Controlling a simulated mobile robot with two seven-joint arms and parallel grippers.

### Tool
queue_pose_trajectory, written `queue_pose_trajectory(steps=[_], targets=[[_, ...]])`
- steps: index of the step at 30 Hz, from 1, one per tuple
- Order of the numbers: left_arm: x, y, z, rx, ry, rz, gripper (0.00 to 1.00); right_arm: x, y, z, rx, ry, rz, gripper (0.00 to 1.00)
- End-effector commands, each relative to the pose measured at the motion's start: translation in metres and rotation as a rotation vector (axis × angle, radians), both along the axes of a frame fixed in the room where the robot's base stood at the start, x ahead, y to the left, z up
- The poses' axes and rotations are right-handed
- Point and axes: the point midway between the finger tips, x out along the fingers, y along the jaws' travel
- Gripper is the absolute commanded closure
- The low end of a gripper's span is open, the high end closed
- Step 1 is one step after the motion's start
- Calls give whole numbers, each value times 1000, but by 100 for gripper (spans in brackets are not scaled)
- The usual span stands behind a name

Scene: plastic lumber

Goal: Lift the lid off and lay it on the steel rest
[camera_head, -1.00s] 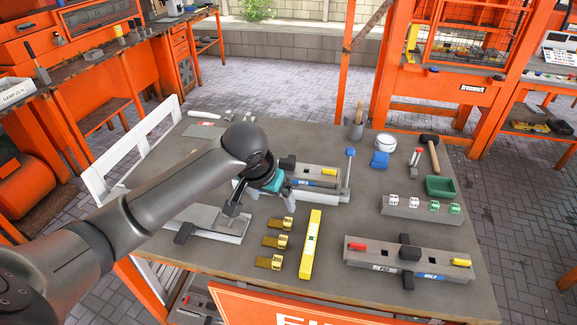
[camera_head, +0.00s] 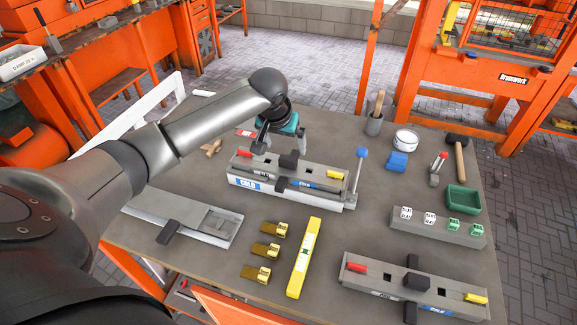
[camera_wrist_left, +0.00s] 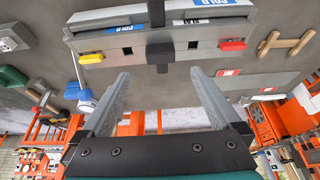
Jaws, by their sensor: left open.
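A long grey mould (camera_head: 250,183) with a blue COLD label lies mid-table. Its grey top part, which looks like the lid (camera_head: 315,171), has a black knob (camera_head: 289,160), a red end piece and a yellow end piece. My left gripper (camera_head: 282,145) is open and empty at the far side of the mould, pointing down. In the left wrist view the knob (camera_wrist_left: 160,53) lies just beyond and between the open fingertips (camera_wrist_left: 158,73), apart from them. A low flat grey steel piece (camera_head: 180,210), which looks like the rest, lies left with a black clip. My right gripper is out of view.
A second mould (camera_head: 375,280) lies front right. A yellow level (camera_head: 304,257) and several brass pieces (camera_head: 265,250) lie in front. A blue-topped lever (camera_head: 359,165) stands at the mould's right end. A green tray (camera_head: 463,201), dice block and mallet (camera_head: 459,155) are right.

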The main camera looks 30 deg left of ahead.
Motion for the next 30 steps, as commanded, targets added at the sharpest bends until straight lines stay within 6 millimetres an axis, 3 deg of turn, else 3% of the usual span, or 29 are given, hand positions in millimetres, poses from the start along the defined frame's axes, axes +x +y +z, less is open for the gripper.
queue_pose_trajectory(steps=[3, 9, 20, 30], targets=[[6, 1, -16, -2, 1, 1, 3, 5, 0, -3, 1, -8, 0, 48], [10, 2, -26, -1, 0, -1, 3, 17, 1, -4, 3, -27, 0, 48], [22, 6, -68, 0, -1, -1, 3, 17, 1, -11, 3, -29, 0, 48], [24, 7, -74, 1, -1, -2, 3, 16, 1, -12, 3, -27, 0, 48]])
